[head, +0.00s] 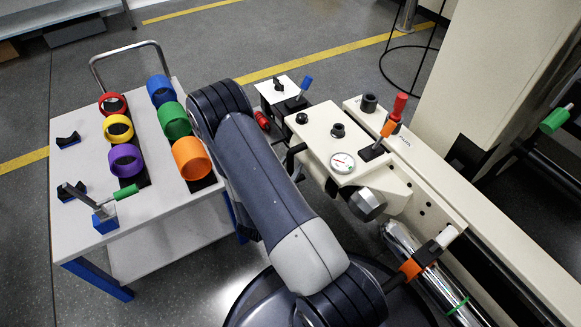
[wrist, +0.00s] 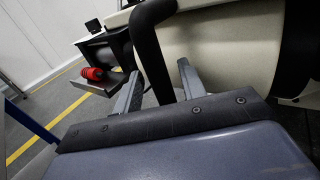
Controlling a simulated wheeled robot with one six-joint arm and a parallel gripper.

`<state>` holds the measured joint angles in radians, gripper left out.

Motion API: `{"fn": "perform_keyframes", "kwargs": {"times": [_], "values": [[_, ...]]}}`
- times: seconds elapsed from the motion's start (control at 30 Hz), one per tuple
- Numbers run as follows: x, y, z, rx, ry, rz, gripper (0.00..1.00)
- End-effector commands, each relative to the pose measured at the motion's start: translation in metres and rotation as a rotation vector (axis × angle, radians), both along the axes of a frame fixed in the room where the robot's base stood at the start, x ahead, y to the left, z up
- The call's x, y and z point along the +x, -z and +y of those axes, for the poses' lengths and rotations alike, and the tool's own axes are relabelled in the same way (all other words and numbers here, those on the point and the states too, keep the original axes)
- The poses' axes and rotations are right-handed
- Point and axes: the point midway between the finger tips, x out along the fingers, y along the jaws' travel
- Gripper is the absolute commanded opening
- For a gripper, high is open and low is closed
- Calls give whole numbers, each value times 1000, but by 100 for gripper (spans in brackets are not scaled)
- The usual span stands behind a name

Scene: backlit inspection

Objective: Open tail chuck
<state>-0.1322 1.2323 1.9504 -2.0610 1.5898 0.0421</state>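The cream machine (head: 320,130) carries a dial gauge (head: 343,162), black knobs and a red-and-orange lever (head: 390,122). Nothing is labelled readably as the tail chuck. In the wrist view, the two grey fingers of my gripper (wrist: 158,88) stand apart. A thick black curved bar (wrist: 147,45) runs down through the gap between them; I cannot tell whether either finger touches it. In the head view my own arm hides my gripper. A black curved bar (head: 292,158) shows at the machine's left side.
A white cart (head: 85,215) with several coloured rings stands at left. A small box (head: 283,90) with a blue-handled lever (head: 305,84) stands behind my arm. A red cylinder (wrist: 92,73) is left of my fingers. A shiny tube (head: 425,270) lies at lower right.

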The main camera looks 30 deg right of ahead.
Motion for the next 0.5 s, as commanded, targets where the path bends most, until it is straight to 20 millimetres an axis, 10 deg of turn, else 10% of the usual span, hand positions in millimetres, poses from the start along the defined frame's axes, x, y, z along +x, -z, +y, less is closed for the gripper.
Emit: {"fn": "perform_keyframes", "kwargs": {"times": [0.5], "values": [[5,0,-7,-1,-1,0,33]]}}
